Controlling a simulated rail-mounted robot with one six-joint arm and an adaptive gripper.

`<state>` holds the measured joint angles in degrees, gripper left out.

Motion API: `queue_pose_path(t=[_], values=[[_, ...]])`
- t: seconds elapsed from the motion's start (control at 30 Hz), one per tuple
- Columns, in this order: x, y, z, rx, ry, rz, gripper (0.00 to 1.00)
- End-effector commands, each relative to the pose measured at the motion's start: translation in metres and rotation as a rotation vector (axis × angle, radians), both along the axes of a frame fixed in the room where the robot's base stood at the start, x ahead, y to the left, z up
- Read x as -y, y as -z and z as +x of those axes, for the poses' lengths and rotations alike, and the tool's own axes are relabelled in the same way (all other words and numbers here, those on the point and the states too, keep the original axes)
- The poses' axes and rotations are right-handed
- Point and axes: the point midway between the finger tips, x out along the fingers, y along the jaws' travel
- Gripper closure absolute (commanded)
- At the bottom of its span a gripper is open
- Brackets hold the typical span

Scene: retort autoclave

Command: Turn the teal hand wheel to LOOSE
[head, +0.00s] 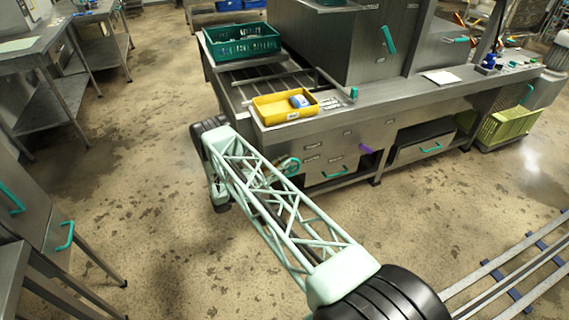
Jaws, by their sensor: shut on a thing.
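The teal hand wheel (290,166) is on the steel cabinet front below the counter, left of the drawer handles. Only part of its rim shows, because my pale green lattice arm crosses in front of it. My gripper (273,174) is at the wheel, mostly hidden behind the lattice. It is shut on the wheel, though the fingers themselves are hard to make out. The small label plates (313,146) on the cabinet front are too small to read, so I cannot tell where LOOSE is or how the wheel is turned.
A yellow tray (268,118) with small items stands on the counter above the wheel. A green crate (213,46) is behind it. A purple handle (366,149) and a teal drawer handle (335,173) are to the right. The floor (150,170) left of my arm is clear.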

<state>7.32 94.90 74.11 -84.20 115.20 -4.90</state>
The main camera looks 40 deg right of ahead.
Motion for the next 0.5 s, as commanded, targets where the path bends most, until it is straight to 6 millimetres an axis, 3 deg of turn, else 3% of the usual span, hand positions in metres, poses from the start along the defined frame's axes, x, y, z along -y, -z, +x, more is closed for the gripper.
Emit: queue_pose_path(t=[0.03, 0.07, 0.2, 0.5], values=[[0.0009, -0.001, 0.0016, 0.003, -0.003, 0.0, 1.0], [0.0008, -0.0011, 0.0016, 0.003, -0.003, 0.0, 0.89], [0.0005, -0.0008, 0.0011, 0.002, -0.002, 0.0, 0.77], [0.0001, -0.0004, 0.0005, 0.001, -0.001, 0.001, 0.77]])
